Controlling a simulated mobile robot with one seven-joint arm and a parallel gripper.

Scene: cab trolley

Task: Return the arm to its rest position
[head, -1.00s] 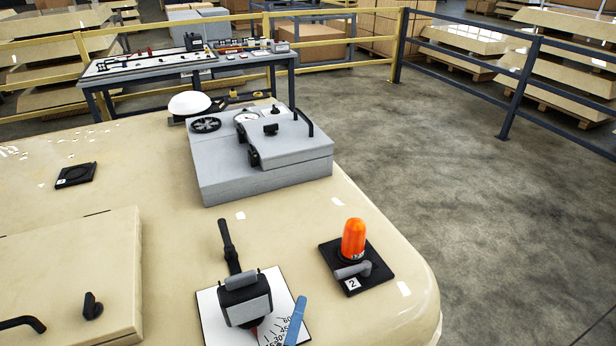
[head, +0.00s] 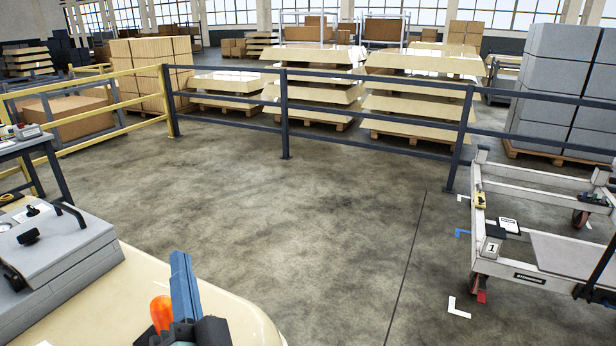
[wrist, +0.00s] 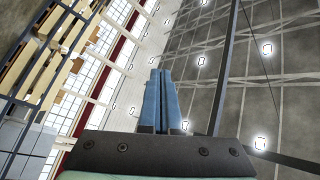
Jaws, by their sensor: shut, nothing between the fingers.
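My gripper (head: 183,285) shows at the bottom of the head view, with its blue fingers pointing up and together. In the wrist view the blue fingers (wrist: 160,98) are shut with nothing between them. They point toward the ceiling and windows, clear of any object. In the head view the orange lamp (head: 161,312) stands just left of the fingers, partly hidden behind them. The rest of my arm is mostly out of view.
The cream console (head: 225,300) and its grey box (head: 62,250) fill the lower left. A white trolley (head: 540,250) marked 1 stands at the right. Dark railings (head: 380,90) run across the back. The concrete floor (head: 320,215) between is clear.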

